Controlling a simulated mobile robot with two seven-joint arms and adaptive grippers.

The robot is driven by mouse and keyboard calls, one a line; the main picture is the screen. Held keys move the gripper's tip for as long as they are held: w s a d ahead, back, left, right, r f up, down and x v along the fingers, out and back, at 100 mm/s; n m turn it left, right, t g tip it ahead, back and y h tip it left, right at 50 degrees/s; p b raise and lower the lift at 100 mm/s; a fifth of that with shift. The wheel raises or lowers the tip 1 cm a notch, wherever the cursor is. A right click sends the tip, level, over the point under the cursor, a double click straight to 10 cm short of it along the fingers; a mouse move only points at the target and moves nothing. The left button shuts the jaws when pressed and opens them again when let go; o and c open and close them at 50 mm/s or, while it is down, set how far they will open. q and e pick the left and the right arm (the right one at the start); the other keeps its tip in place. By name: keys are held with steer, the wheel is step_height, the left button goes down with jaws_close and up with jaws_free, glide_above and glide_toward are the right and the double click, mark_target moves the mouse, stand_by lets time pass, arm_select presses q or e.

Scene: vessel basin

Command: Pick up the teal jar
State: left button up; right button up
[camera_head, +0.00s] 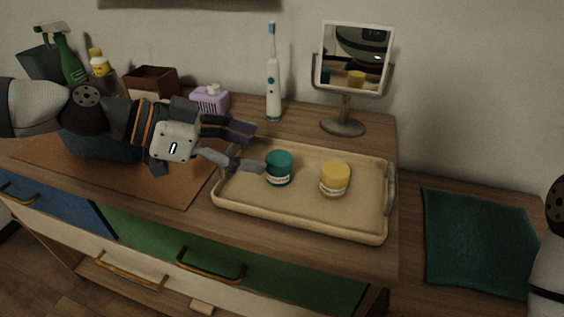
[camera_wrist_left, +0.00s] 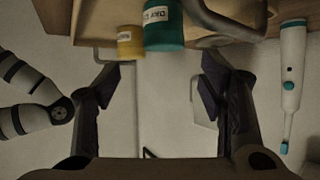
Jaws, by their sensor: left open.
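The teal jar (camera_head: 279,168) stands upright in a beige tray (camera_head: 306,216), towards the tray's left end. A yellow jar (camera_head: 334,179) stands in the same tray to its right. My left gripper (camera_head: 261,150) is open just left of the teal jar, its fingers pointing towards it. In the left wrist view the teal jar (camera_wrist_left: 164,27) shows at the top, ahead of the open fingers (camera_wrist_left: 163,75), with nothing between them. The yellow jar (camera_wrist_left: 130,41) shows beside it. My right gripper is not in view; only part of my right arm shows at the right edge.
A white electric toothbrush (camera_head: 273,82) and a mirror on a stand (camera_head: 343,115) stand behind the tray. A purple dispenser (camera_head: 209,99), a brown box (camera_head: 151,82) and a green spray bottle (camera_head: 68,60) are further left. A dark teal cloth (camera_head: 478,240) lies right.

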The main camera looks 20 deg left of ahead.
mark_target(273, 159)
arm_select(q)
steer(key=w+d+f, duration=0.1)
steer(key=w+d+f+b, duration=0.1)
steer(key=d+f, duration=0.1)
steer(key=w+d+f+b, duration=0.1)
steer(key=f, duration=0.1)
steer(key=shift+w+d, duration=0.15)
steer(key=shift+d, duration=0.1)
steer(key=shift+w+d+r, duration=0.1)
steer(key=shift+w+d, duration=0.05)
steer(key=shift+r, duration=0.15)
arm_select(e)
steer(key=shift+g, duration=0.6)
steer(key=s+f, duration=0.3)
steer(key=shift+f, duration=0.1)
arm_select(q)
steer(key=c, duration=1.3)
